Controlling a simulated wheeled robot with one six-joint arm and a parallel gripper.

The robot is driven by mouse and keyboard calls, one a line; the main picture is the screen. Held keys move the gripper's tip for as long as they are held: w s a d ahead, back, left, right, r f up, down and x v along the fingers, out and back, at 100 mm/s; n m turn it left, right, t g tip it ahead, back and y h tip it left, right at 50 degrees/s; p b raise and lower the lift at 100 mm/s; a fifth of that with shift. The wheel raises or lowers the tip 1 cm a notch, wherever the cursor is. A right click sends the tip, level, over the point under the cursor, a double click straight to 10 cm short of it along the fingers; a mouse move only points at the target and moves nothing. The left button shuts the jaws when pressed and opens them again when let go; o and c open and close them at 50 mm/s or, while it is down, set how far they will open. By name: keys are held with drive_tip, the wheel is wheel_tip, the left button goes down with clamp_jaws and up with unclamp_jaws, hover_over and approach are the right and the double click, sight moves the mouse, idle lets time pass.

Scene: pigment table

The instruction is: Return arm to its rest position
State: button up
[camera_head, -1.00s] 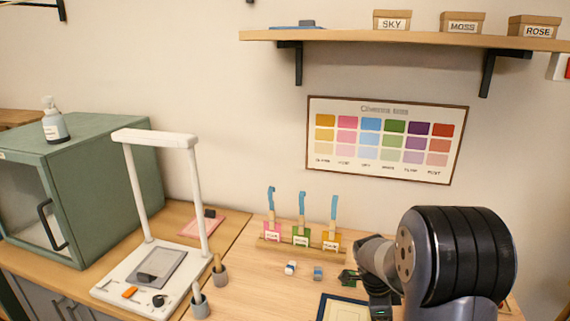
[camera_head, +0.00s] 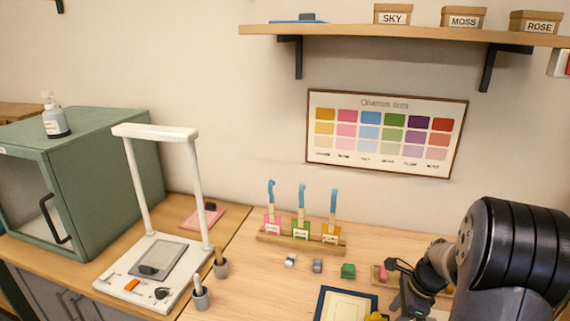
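My arm, dark and grey with a thick ribbed joint, fills the lower right of the head view. Its wrist and my gripper (camera_head: 408,292) are at the lower right, above the table's right part. The gripper's fingers are too small and too covered by the arm to tell open from shut. No held object can be made out.
A framed board (camera_head: 348,303) lies left of my gripper. A white lamp stand (camera_head: 155,268) and green cabinet (camera_head: 92,190) stand left.

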drive_tip(key=shift+s+d+f+y, duration=0.1)
drive_tip(key=shift+d+f+y, duration=0.2)
drive_tip(key=shift+y, duration=0.1)
drive_tip(key=v, duration=0.5)
drive_tip(key=shift+d+r+b, duration=0.1)
drive_tip(key=shift+r+b, duration=0.2)
drive_tip(key=shift+b, duration=0.1)
drive_tip(key=shift+s, duration=0.15)
